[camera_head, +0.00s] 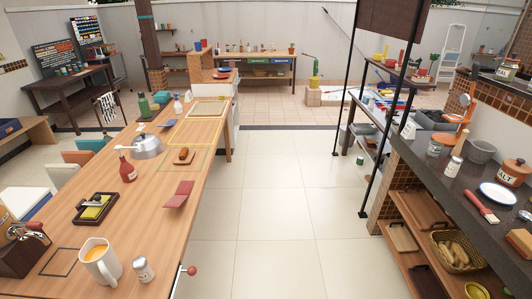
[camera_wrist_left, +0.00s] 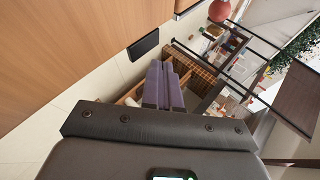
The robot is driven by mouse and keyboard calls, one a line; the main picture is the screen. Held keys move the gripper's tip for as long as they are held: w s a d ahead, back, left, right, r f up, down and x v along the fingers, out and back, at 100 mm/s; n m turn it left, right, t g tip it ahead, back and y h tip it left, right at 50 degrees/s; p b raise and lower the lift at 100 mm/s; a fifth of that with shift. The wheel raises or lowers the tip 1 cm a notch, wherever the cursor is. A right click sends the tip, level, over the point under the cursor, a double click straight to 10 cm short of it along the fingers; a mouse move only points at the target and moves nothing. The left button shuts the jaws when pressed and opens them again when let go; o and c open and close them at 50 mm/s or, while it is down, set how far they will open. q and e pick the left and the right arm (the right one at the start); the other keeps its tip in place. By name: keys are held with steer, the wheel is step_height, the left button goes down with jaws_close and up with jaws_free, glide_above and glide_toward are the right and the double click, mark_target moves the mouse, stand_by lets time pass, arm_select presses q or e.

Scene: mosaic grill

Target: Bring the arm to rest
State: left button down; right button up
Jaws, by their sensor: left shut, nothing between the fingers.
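My left gripper (camera_wrist_left: 163,88) shows in the left wrist view, with its two purple-grey fingers together and nothing between them. It is apart from the surfaces around it, with pale floor tiles and brick-tiled shelving behind it. In the head view neither arm nor gripper shows. My right gripper is in neither view.
A dark counter (camera_head: 455,182) stands right. The tiled floor (camera_head: 290,200) between them is clear.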

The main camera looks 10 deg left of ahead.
arm_select(q)
steer(key=s+d+r+n, duration=0.1)
steer(key=s+d+n, duration=0.25)
steer(key=d, duration=0.45)
steer(key=s+d+r+n, duration=0.1)
steer(key=s+d+n, duration=0.1)
steer(key=s+d, duration=0.35)
steer(key=s+d+r+n+g+y, duration=0.1)
steer(key=s+r+n+g+y, duration=0.2)
steer(key=s+r+n+g, duration=0.5)
step_height(320, 180, up, 32)
steer(key=s+n+t+p, duration=0.1)
steer(key=s+n+p, duration=0.1)
steer(key=p, duration=3)
steer(key=shift+r+n+t+p, duration=0.15)
steer(key=shift+n+t+p, duration=0.25)
steer(key=shift+n, duration=0.45)
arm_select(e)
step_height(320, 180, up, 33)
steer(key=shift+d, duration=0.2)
arm_select(q)
steer(key=shift+d, duration=0.1)
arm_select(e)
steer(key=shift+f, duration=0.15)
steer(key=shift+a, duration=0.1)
